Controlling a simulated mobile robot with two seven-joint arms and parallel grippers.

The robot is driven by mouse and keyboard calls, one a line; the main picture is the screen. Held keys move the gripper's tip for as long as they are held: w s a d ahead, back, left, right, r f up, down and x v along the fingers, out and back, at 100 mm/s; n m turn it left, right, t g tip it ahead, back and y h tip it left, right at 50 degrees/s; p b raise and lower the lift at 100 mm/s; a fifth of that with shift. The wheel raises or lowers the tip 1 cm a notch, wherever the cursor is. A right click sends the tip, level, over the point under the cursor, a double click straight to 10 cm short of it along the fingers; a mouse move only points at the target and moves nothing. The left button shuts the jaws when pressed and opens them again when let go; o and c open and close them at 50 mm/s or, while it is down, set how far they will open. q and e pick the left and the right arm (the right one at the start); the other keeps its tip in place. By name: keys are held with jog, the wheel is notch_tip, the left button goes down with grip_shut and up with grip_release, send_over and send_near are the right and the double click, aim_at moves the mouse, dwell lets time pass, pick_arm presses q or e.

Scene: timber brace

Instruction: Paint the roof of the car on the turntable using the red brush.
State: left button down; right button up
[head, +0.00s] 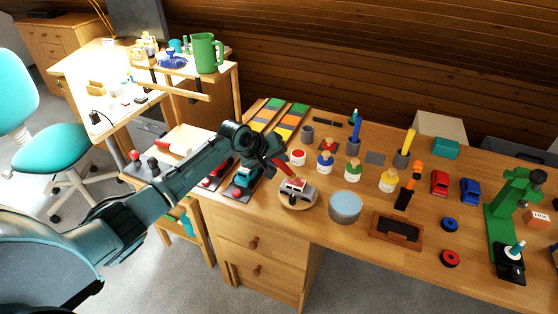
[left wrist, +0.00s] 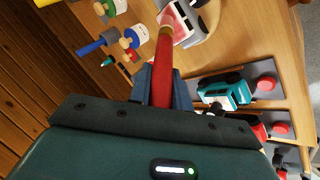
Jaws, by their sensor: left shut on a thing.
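My left gripper (head: 279,164) is shut on the red brush (head: 287,171), whose red handle (left wrist: 163,72) runs up from the jaws in the left wrist view. The brush points down at the light grey car (head: 297,192) on the round wooden turntable (head: 298,205). In the left wrist view the car (left wrist: 192,33) shows red-pink colour on part of its roof, and the brush's tip end is at that roof. I cannot tell whether the bristles touch it. My right gripper is not in view.
Close by stand a red-and-white paint pot (head: 298,157), a blue bottle (head: 325,162), a green-labelled bottle (head: 352,170) and a pale blue round tub (head: 345,206). A teal car (head: 243,180) sits to the left. A dark-centred wooden tray (head: 397,230) lies to the right.

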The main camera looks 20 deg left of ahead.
pick_arm(q)
jog(key=shift+w+p, duration=0.75)
dwell(1.4)
jog(key=shift+r, duration=0.1)
jog(key=shift+r, duration=2.95)
